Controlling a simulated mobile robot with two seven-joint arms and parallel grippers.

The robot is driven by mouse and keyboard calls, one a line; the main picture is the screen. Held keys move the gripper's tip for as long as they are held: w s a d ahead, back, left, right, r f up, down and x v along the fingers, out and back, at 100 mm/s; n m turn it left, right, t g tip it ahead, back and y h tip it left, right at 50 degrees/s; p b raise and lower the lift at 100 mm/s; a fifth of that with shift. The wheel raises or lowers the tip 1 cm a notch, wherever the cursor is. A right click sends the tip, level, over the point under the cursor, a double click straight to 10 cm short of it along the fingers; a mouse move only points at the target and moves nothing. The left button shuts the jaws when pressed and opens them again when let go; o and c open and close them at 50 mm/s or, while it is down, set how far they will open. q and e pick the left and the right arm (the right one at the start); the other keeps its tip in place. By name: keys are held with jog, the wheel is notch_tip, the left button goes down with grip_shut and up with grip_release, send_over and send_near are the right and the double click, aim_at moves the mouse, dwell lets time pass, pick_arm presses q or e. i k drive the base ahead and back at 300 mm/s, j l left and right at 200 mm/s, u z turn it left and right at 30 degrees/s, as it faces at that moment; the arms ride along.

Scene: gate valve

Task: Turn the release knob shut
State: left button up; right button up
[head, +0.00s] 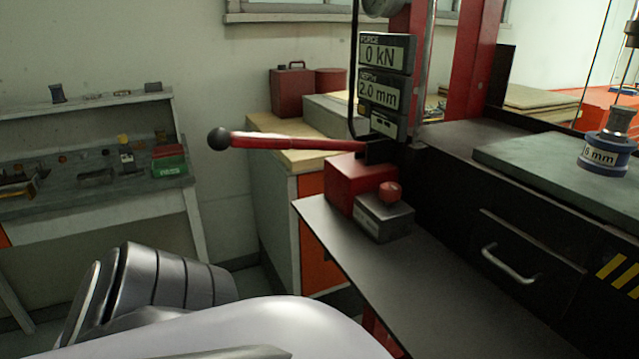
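The release knob (390,192) is a small round red knob on top of a grey metal block (384,218). The block sits against a red pump body (358,183) on a dark shelf (408,277). A red lever (290,143) with a black ball end reaches left from the pump, roughly level. The knob stands clear, with nothing touching it. Metal and white parts of my own arm or body fill the lower left and bottom. Neither gripper's fingers show in the head view.
Above the pump, a display (386,52) reads 0 kN and another (379,93) reads 2.0 mm. A dark cabinet with a drawer handle (509,264) borders the shelf on the right. The shelf's front part is bare. A workbench (110,222) stands at left.

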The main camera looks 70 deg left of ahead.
aim_at(389, 193)
jog(key=u, duration=1.8)
jog(key=z, duration=0.1)
jog(key=k, duration=0.05)
